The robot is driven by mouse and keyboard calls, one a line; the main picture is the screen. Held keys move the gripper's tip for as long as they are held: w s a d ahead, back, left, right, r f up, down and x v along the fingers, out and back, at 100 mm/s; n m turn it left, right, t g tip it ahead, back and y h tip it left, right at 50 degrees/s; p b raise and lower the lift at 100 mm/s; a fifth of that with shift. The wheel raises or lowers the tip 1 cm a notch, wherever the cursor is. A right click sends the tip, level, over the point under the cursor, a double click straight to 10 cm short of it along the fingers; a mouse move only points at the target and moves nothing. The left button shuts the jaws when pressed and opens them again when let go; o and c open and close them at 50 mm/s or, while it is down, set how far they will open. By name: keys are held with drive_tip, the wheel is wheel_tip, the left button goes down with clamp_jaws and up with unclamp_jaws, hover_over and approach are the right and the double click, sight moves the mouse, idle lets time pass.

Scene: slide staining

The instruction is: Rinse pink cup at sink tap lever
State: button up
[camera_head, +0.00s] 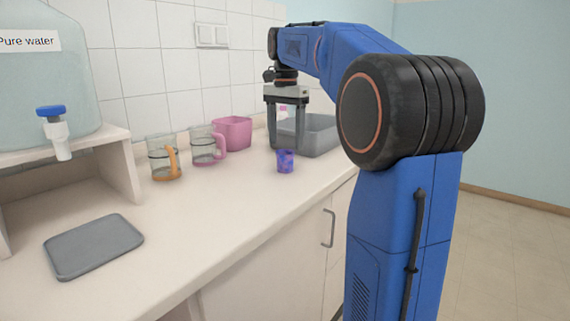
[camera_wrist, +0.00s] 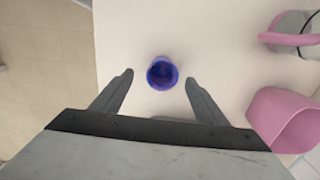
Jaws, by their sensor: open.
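A clear cup with a pink handle and pink base (camera_head: 206,148) stands on the counter, left of my gripper. Part of it shows at the upper right of the wrist view (camera_wrist: 290,40). My gripper (camera_head: 287,148) points down, open and empty, above a small purple cup (camera_head: 285,162). In the wrist view, the purple cup (camera_wrist: 162,73) appears between the open fingertips (camera_wrist: 159,76). A grey basin (camera_head: 322,138) stands behind and right of the gripper, partly hidden by my arm.
A clear cup with an orange handle (camera_head: 164,158) and a pink tub (camera_head: 232,133) flank the pink-handled cup. A "Pure water" tank (camera_head: 40,85) with a blue-topped tap (camera_head: 52,112) is at left. A grey tray (camera_head: 94,245) lies in front. The counter's front middle is clear.

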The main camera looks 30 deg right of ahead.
sight(285, 152)
drive_tip(key=shift+w+d+f, duration=0.1)
drive_tip(key=shift+w+f, duration=0.05)
drive_tip(key=shift+f, duration=1.25)
drive_tip(key=shift+w+f, duration=0.15)
drive_tip(key=shift+f, duration=1.2)
drive_tip(key=shift+c, duration=0.7)
drive_tip(key=c, duration=1)
drive_tip(key=shift+c, duration=0.2)
